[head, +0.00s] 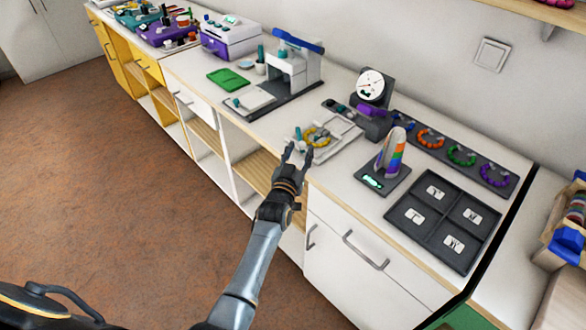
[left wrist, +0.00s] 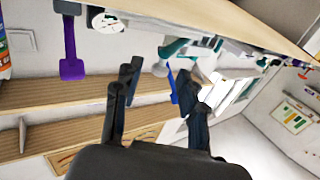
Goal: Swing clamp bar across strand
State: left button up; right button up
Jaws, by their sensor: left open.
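A strand of yellow beads (head: 318,137) lies in a ring on a pale board (head: 334,142) on the white counter, near its front edge. A small teal-tipped part (head: 298,132) stands at the left side of this board. It may be the clamp bar, but it is too small to tell how it lies. My left gripper (head: 298,153) is open and empty at the counter's front edge, just in front of the board and apart from the strand. In the left wrist view its two fingers (left wrist: 158,78) are spread, with a teal-handled part beyond them. My right gripper is not in view.
A dial gauge stand (head: 370,86) with a purple lever (head: 370,111) is behind the board. A rainbow-striped display (head: 391,152), a dark sorting tray (head: 442,219) and a row of bead rings stand right. A white-and-blue press (head: 292,62) is left.

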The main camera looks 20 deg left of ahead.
pick_arm(q)
jog(key=s, duration=0.8)
jog(key=shift+s+d, duration=0.2)
jog(key=shift+s, duration=0.15)
